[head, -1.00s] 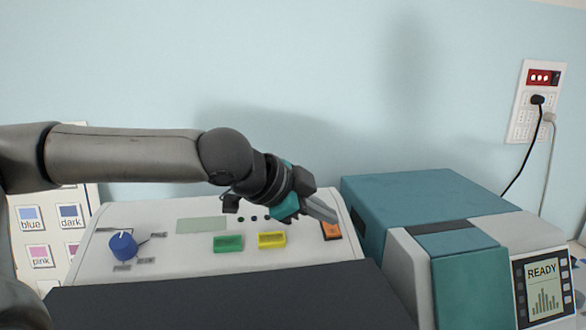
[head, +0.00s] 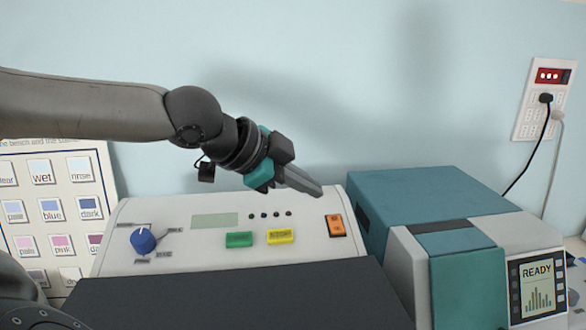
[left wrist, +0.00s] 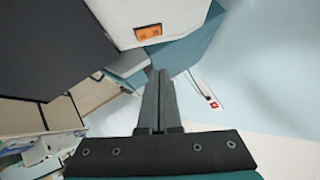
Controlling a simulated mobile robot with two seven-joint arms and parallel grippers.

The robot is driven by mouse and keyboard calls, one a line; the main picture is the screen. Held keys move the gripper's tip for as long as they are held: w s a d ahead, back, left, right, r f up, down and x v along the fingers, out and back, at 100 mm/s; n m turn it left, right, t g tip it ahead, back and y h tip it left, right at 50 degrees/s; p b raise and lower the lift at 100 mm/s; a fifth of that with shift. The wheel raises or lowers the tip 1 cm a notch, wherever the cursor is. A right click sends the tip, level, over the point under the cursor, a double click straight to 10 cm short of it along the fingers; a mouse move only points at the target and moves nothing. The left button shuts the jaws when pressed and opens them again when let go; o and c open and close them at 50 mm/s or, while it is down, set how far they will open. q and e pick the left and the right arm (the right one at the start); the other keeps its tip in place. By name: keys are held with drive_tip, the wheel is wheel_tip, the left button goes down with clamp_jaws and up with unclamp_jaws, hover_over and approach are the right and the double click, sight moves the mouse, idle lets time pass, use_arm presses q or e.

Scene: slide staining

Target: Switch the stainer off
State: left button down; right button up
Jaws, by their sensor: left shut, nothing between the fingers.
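The stainer's light panel (head: 190,262) slopes behind a dark flat cover in the head view. An orange rocker switch (head: 335,225) sits at the panel's right end; it also shows in the left wrist view (left wrist: 148,33). The panel also bears a blue knob (head: 143,240), a green button (head: 239,240), a yellow button (head: 281,237), and a blank pale display (head: 214,220). My left gripper (head: 318,191) is shut and empty. It hangs above the panel, up and left of the orange switch, apart from it. My right gripper is not in view.
A teal and grey machine (head: 430,205) with a screen reading READY (head: 537,288) stands right of the panel. A wall outlet (head: 545,98) with plugged cords is at the far right. A chart of colour cards (head: 55,205) stands at the left.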

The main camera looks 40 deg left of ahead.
use_arm(q)
drive_tip(key=shift+a+p+v, duration=0.1)
drive_tip(key=shift+p+v, duration=0.1)
drive_tip(key=shift+v, duration=0.7)
drive_tip(key=shift+a+p+v, duration=0.15)
drive_tip(key=shift+v, duration=0.75)
drive_tip(key=shift+w, duration=0.1)
